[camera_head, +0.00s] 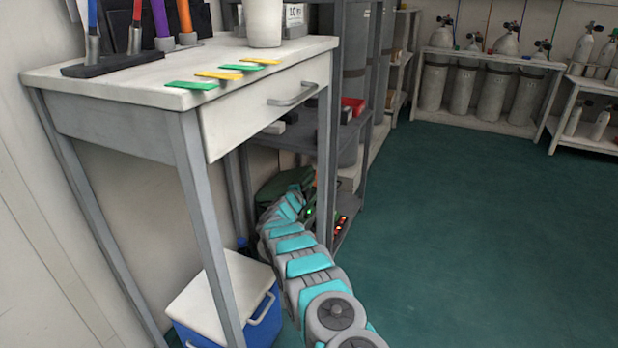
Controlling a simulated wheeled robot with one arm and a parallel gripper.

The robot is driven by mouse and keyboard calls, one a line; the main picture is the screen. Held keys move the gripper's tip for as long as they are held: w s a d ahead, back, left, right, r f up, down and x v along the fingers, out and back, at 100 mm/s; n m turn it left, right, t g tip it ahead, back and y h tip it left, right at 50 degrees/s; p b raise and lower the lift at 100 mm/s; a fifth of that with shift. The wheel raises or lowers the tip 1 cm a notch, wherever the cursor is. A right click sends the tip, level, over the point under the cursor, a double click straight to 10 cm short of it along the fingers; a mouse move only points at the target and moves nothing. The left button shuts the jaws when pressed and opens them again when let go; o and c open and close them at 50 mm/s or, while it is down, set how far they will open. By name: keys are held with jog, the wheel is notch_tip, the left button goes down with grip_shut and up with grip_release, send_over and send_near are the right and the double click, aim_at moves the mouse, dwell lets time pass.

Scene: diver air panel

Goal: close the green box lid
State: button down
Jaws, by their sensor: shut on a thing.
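A dark green box (285,186) is low behind the white table, near the foot of the dark shelf unit. Only part of it shows, past the table leg and my arm. I cannot tell its lid from its body, or how far the lid is open. My arm runs from the bottom of the picture up to the box, and its far end overlaps the box in this view. My gripper's fingers are hidden at that end, so I cannot see what they touch.
The white table (120,79) with a drawer stands at the left, with a blue cooler (266,322) under it. The dark shelf unit (356,128) rises close to my arm's right side. Open green floor (470,230) lies to the right. Gas cylinders line the back wall.

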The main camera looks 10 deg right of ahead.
jog(key=shift+s+f, duration=0.1)
jog(key=shift+f, duration=0.2)
jog(key=c, duration=0.9)
grip_release()
jog(key=shift+d, duration=0.1)
jog(key=shift+c, duration=0.2)
jog(key=v, duration=0.7)
jog(key=shift+s+a+p, duration=0.25)
jog(key=shift+p, duration=0.15)
